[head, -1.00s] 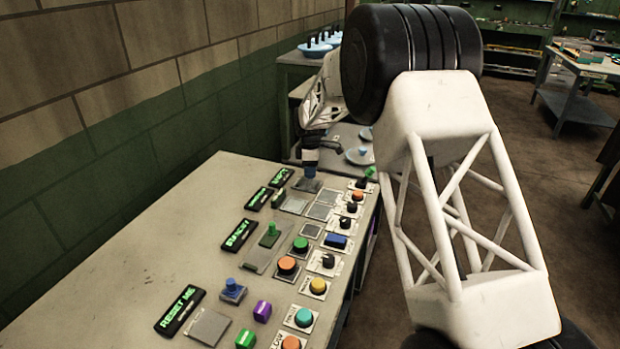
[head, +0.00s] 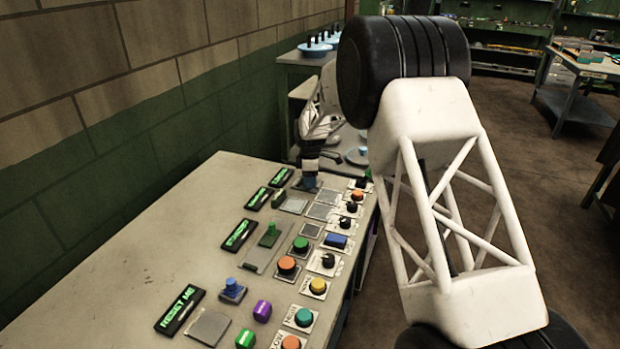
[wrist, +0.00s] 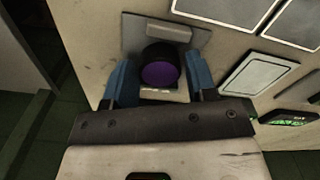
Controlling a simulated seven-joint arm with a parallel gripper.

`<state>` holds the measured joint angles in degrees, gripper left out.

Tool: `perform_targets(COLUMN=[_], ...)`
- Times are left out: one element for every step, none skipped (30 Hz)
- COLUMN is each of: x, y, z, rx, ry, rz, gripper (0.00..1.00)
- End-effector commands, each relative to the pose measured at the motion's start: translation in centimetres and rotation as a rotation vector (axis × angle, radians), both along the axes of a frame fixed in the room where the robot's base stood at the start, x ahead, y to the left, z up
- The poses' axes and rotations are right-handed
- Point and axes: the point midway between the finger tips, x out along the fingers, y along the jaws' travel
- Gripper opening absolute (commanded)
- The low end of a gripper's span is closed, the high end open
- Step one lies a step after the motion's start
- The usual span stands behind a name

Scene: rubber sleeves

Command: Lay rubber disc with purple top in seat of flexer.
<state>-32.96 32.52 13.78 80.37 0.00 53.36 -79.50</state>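A short black rubber disc with a purple top (wrist: 160,74) is in the wrist view, over a grey metal plate with a raised block (wrist: 152,29). My gripper (wrist: 160,62) has its two blue fingers on either side of the disc, apart from each other, with what look like slim gaps to it. In the head view my gripper (head: 309,181) is low over the far end of the bench, and the disc is hidden there. I cannot tell which fixture is the flexer.
The bench (head: 130,255) carries several knobs and buttons, with lit green label displays such as the "RESET ME" one (head: 180,309). A green-handled fixture (head: 269,236) and a blue-knobbed one (head: 232,288) stand nearer. The left of the bench is clear.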

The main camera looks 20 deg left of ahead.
Motion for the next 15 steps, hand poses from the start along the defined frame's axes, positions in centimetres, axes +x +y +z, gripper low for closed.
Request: perform_targets(x=[0.0, 0.0, 0.0, 0.0, 0.0, 0.0, 0.0, 0.01, 0.01, 0.01, 0.02, 0.02, 0.03, 0.02, 0.03], y=[0.0, 0.0, 0.0, 0.0, 0.0, 0.0, 0.01, 0.01, 0.0, 0.0, 0.01, 0.01, 0.01, 0.02, 0.02], z=[0.01, 0.02, 0.02, 0.02, 0.02, 0.02, 0.03, 0.05, 0.1, 0.15, 0.23, 0.37, 0.51, 0.68, 0.95], rx=[0.0, 0.0, 0.0, 0.0, 0.0, 0.0, 0.0, 0.0, 0.0, 0.0, 0.0, 0.0, 0.0, 0.001, 0.001], ry=[0.0, 0.0, 0.0, 0.0, 0.0, 0.0, 0.0, 0.0, 0.0, -0.001, -0.001, -0.001, -0.001, -0.002, -0.002], rz=[0.0, 0.0, 0.0, 0.0, 0.0, 0.0, 0.0, 0.0, 0.0, 0.0, 0.0, 0.0, 0.0, 0.0, 0.0], gripper=[0.52, 0.52, 0.52, 0.52, 0.52, 0.52, 0.52, 0.52, 0.52, 0.52, 0.52, 0.52, 0.52, 0.52, 0.52])
